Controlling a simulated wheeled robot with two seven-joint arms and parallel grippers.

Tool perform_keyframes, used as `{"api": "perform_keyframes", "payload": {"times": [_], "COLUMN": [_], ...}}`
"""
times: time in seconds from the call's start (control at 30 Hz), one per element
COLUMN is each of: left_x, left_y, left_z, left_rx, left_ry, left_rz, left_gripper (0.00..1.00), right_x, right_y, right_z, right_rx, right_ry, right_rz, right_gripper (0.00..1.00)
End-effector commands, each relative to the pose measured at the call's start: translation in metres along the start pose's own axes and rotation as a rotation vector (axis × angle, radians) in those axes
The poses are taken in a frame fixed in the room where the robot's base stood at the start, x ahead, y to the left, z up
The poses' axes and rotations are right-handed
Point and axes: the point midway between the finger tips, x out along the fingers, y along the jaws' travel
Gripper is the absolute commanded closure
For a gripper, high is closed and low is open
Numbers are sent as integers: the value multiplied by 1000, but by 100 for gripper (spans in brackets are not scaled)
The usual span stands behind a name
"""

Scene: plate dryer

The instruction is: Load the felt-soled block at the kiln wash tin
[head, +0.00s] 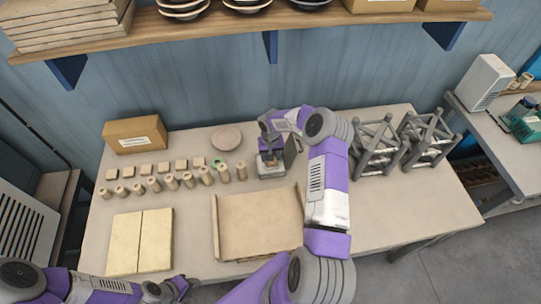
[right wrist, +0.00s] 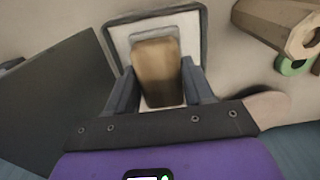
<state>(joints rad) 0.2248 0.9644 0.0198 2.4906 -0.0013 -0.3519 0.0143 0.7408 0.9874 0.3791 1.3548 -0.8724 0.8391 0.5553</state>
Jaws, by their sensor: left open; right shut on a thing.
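My right gripper (right wrist: 158,78) is shut on a tan block (right wrist: 157,72) in the right wrist view. The block is over the square kiln wash tin (right wrist: 203,45), which has a dark rim and a pale inside. I cannot tell whether the block touches the pale surface; its sole is hidden. In the head view the tin (head: 271,172) stands behind the tan tray, with its dark lid (head: 292,152) raised, and my right gripper (head: 268,148) is above it. My left gripper (head: 178,288) is open and empty at the bottom edge.
Several wooden cylinders (head: 188,180) and small squares stand in rows left of the tin. A tan tray (head: 258,222), pale boards (head: 140,240), a cardboard box (head: 136,135) and a round disc (head: 226,138) lie around. Grey frames (head: 378,148) stand right. A shelf (head: 230,37) hangs above.

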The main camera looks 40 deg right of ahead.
Motion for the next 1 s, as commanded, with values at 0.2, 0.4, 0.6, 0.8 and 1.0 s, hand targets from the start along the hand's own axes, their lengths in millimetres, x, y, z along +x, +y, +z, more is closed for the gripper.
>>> {"api": "perform_keyframes", "payload": {"times": [0.2, 0.4, 0.6, 0.8, 1.0], "left_x": [0, 2, 4, 7, 9], "left_y": [0, -1, -2, -2, -3], "left_z": [0, 0, 0, 0, 0], "left_rx": [0, 0, 0, 0, 0], "left_ry": [0, 0, 0, 0, 0], "left_rz": [0, 0, 0, 0, 0], "left_gripper": [57, 57, 57, 57, 57], "right_x": [0, 2, 4, 7, 9], "right_y": [0, 0, 0, 0, 0], "right_z": [0, 0, 0, 0, 0], "right_rx": [0, 0, 0, 0, 0], "right_ry": [0, 0, 0, 0, 0], "right_rz": [0, 0, 0, 0, 0], "right_gripper": [97, 97, 97, 97, 97]}}
